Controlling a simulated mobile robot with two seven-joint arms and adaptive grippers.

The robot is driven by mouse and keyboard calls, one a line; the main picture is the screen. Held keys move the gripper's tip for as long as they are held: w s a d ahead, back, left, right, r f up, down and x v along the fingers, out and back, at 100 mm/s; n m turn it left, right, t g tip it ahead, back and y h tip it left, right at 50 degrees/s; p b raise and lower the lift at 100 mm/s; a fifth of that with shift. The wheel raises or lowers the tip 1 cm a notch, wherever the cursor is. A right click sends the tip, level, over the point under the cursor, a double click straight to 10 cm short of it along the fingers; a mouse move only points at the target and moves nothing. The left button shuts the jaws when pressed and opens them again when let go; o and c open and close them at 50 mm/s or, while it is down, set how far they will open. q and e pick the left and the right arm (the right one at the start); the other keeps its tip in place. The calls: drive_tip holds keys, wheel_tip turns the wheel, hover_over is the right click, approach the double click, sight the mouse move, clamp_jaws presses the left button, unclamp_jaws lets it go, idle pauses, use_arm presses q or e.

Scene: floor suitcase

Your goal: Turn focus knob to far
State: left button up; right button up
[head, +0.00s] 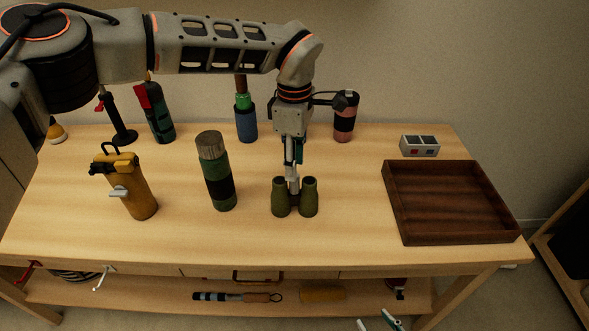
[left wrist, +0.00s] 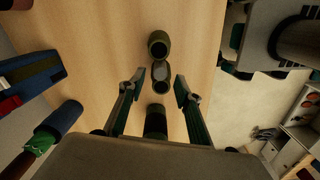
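Dark green binoculars (head: 281,200) stand on the wooden table with their two barrels side by side. My left gripper (head: 292,186) points straight down over the middle of them. In the left wrist view its fingers (left wrist: 159,86) are apart, with the binoculars (left wrist: 158,43) between and beyond the tips. A greyish part (left wrist: 155,68) lies between the barrels; I cannot make out the focus knob or its marks. I cannot tell whether the fingers touch the binoculars. My right gripper (head: 377,321) shows only its separated fingertips at the bottom edge, in front of the table.
A green flask (head: 218,175) and a yellow flask (head: 136,190) stand left of the binoculars. A dark wooden tray (head: 450,237) lies to the right, with a small grey box (head: 420,147) behind it. Several bottles stand along the back. The front strip of table is clear.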

use_arm(q)
wheel_tip(320, 180, up, 9)
idle(0.3)
drive_tip(key=shift+s, duration=0.1)
